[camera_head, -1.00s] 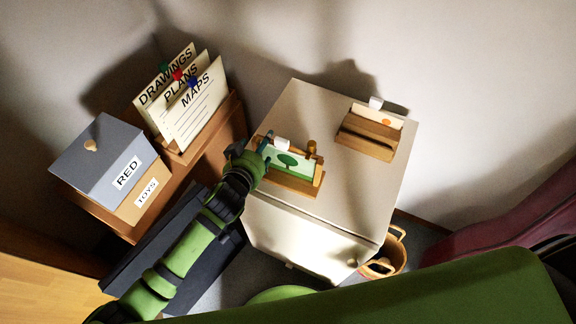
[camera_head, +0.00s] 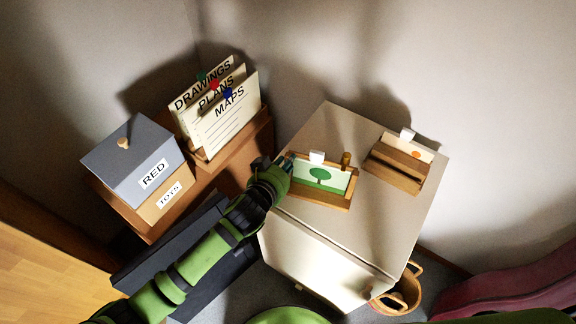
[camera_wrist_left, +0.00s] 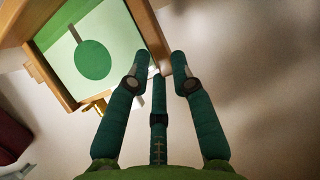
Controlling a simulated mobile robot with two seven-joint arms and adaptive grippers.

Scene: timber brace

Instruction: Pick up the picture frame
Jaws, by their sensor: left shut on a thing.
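The picture frame (camera_head: 346,203) has a wooden rim around a picture of a green tree on a pale ground. It is at the near left part of the pale cabinet top. My left gripper (camera_head: 286,168) is at its left side, shut on the rim. In the left wrist view, the frame (camera_wrist_left: 147,32) fills the upper left, and its wooden edge lies between the fingertips of my left gripper (camera_wrist_left: 160,66). Whether the frame touches the cabinet top cannot be told. My right gripper is not in view.
A wooden holder (camera_head: 393,178) with a card stands behind right on the cabinet (camera_head: 350,240). At left are a grey RED box (camera_head: 133,165), a TOYS box (camera_head: 165,202) and upright folders (camera_head: 222,125). A basket (camera_head: 408,290) stands on the floor at right.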

